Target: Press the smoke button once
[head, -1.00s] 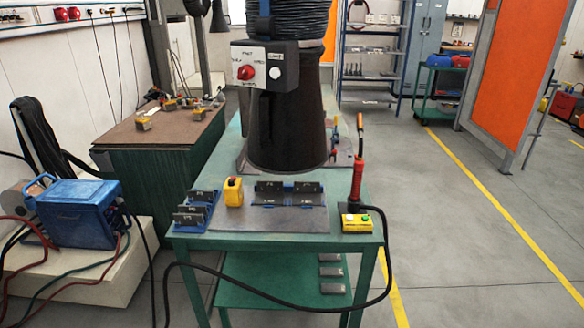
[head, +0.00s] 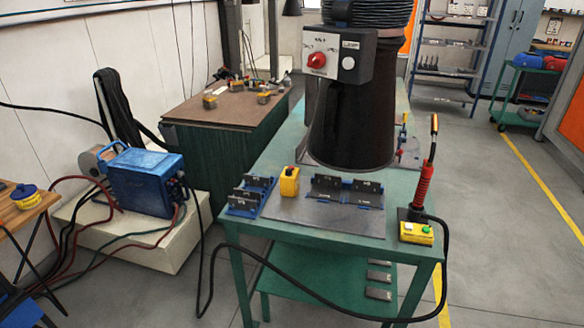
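A dark fume hood (head: 350,130) on a ribbed hose hangs over the green table (head: 410,262). A grey and black control box (head: 357,59) is on its upper front. The box has a red knob (head: 316,60) on a white plate with small lettering I cannot read, and a round white button (head: 348,63) under a label that seems to read LAMP. A yellow box (head: 416,233) with a green button (head: 427,229) and a white one sits at the table's front right corner. I cannot read a smoke label on any button. Neither gripper is in view.
A torch with a red handle (head: 423,187) stands upright behind the yellow box; its black cable hangs before the table. A grey plate, blue fixtures and a yellow block (head: 289,181) lie on the table. A blue welder (head: 146,182) is left. Floor at right is clear.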

